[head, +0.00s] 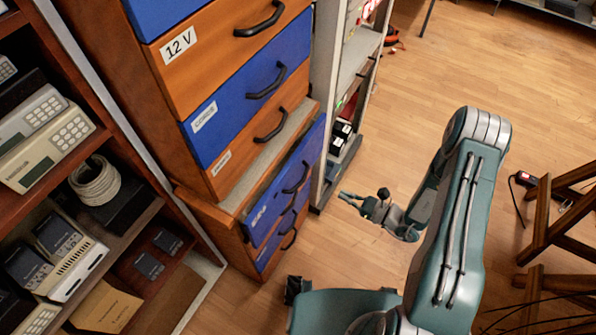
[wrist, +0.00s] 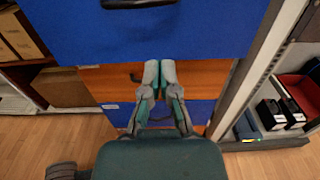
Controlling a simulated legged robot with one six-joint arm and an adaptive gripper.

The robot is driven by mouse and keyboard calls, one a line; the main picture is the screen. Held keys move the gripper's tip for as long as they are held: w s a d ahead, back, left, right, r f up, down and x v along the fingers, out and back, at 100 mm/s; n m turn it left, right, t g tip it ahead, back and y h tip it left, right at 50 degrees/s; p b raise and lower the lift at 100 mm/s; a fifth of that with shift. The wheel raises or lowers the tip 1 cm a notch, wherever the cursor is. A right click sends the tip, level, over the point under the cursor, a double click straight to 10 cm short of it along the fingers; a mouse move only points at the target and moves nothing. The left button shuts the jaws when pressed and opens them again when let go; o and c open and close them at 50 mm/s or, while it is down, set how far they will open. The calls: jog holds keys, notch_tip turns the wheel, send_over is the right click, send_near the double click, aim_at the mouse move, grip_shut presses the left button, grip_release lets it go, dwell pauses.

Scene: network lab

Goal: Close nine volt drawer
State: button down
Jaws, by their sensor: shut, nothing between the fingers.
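A tall wooden cabinet has orange and blue drawers with black handles. The top orange drawer (head: 205,50) reads "12 V". Labels on the lower drawers are too small to read, so I cannot tell which is the nine volt drawer. A lower blue drawer (head: 272,207) stands out past the drawers above, with a grey surface behind its front. In the wrist view a blue front (wrist: 215,30) fills the top, with an orange drawer (wrist: 205,76) below. My gripper (head: 342,196) is shut and empty, to the right of the lower drawers; its fingertips (wrist: 159,68) are together.
A grey metal shelf (head: 353,70) stands right of the cabinet. A dark wooden shelf (head: 120,165) with devices and a cable coil (head: 96,182) is at the left. Wooden stool legs (head: 541,215) stand at the right. The floor (head: 450,70) between is mostly clear.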

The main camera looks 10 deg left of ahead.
aim_at(298, 172)
jog(key=x, duration=1.3)
jog(key=shift+w+a, duration=0.2)
jog(key=shift+a, duration=0.1)
jog(key=x, duration=0.4)
jog(key=shift+w+a+r, duration=0.1)
jog(key=shift+w, duration=0.05)
jog(key=shift+r, duration=0.1)
